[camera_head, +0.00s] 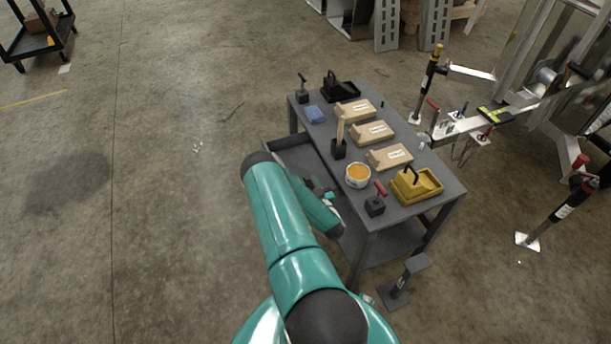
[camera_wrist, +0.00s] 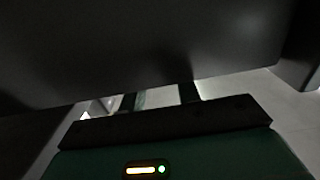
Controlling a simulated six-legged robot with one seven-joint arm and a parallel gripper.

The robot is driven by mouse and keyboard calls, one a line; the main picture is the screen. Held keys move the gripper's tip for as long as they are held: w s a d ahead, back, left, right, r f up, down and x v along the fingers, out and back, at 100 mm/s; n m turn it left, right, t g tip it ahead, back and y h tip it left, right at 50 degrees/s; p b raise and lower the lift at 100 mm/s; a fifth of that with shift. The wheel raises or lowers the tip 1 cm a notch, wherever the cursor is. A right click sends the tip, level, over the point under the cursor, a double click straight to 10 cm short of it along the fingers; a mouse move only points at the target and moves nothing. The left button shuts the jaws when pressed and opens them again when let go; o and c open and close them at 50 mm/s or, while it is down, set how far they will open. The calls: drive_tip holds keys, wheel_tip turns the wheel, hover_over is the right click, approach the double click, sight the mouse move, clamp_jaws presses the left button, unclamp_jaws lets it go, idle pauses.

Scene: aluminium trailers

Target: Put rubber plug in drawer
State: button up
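The drawer (camera_head: 283,141) is a dark grey tray standing out from the left side of the grey table. I cannot make out a rubber plug for certain. A tiny dark green piece (camera_head: 382,103) lies near the table's far right edge.
Metal frames stand at right. A grey stand (camera_head: 402,283) is in front.

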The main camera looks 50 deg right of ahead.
drive_tip(key=v, duration=0.7)
drive_tip(key=w+r+m+g+h, duration=0.1)
drive_tip(key=w+r+m+g, duration=0.15)
drive_tip(key=w+r, duration=1.3)
drive_tip(key=w+a+r+g+y, duration=0.1)
drive_tip(key=w+a+r+y, duration=0.1)
drive_tip(key=w+a+r, duration=0.35)
drive_tip(key=w+a+r+g+y, duration=0.1)
drive_tip(key=w+a+r+g, duration=0.1)
drive_tip(key=a+r, duration=0.6)
drive_tip(key=s+a+r+n+g+y, duration=0.15)
drive_tip(key=s+a+r, duration=0.25)
drive_tip(key=a+r, duration=0.4)
drive_tip(key=s+a+r+n+y, duration=0.2)
drive_tip(key=s+a+r+y, duration=0.1)
drive_tip(key=a+r, duration=0.45)
drive_tip(key=s+a+r+n+g+y, duration=0.1)
drive_tip(key=s+a+r+n, duration=0.1)
drive_tip(key=s+a, duration=0.5)
drive_tip(key=s+a+r+n+g+y, duration=0.1)
drive_tip(key=s+a+r+n, duration=0.2)
drive_tip(key=s, duration=1)
drive_tip(key=a+r, duration=0.1)
drive_tip(key=a, duration=0.2)
drive_tip(key=shift+a+g+y, duration=0.35)
drive_tip(key=shift+g, duration=0.05)
drive_tip(key=shift+d, duration=0.2)
